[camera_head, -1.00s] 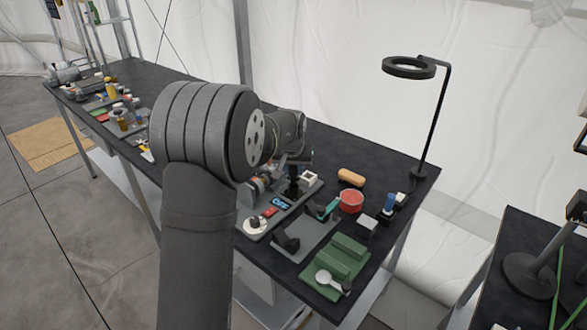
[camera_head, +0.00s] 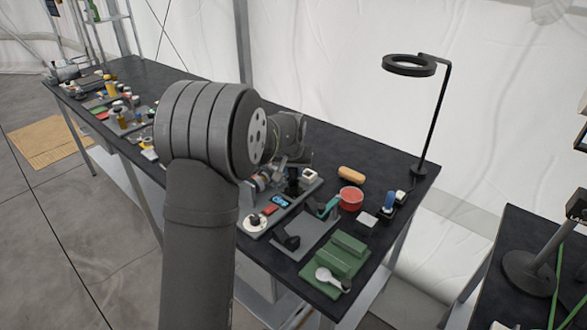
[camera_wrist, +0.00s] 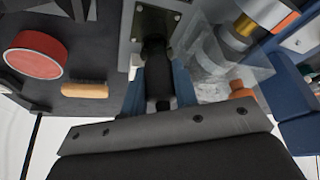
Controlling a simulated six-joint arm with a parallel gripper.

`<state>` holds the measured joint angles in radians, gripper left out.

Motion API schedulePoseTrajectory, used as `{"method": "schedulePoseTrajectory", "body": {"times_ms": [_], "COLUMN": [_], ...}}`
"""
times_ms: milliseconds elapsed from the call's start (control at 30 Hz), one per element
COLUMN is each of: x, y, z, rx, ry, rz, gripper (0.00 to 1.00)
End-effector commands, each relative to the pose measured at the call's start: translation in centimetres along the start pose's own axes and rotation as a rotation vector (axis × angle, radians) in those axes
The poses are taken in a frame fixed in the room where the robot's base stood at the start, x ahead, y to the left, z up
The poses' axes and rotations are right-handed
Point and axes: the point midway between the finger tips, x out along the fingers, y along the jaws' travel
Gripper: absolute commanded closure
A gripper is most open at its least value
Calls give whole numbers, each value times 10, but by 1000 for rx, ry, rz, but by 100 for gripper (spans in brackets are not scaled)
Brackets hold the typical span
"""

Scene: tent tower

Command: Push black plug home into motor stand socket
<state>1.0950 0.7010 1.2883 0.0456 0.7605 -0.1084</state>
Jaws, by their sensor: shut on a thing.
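My gripper (camera_wrist: 158,92) is shut on the black plug (camera_wrist: 155,60), which stands between its two bluish fingers in the wrist view. The plug's far end points at a dark rectangular piece (camera_wrist: 155,22) on a grey plate, possibly the socket; I cannot tell how deep the plug sits. A motor-like cylinder with a copper-gold band (camera_wrist: 238,36) lies right of the plug, by a clear block (camera_wrist: 225,82). In the head view my forearm hides much of this spot, and the dark plug area (camera_head: 292,187) shows only small, below my wrist.
A green block fixture (camera_head: 343,256) is near the front edge. A ring lamp (camera_head: 409,66) rises at the table's right end.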

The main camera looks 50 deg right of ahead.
Motion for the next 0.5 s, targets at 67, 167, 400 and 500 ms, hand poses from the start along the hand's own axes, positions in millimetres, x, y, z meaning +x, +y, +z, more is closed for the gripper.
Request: {"method": "schedulePoseTrajectory", "body": {"times_ms": [67, 167, 400, 500], "x": [2, 4, 10, 12], "y": [0, 0, 0, 0], "z": [1, 2, 4, 5], "rx": [0, 0, 0, 0], "ry": [0, 0, -1, -1], "rz": [0, 0, 0, 0], "gripper": [95, 95, 95, 72]}}
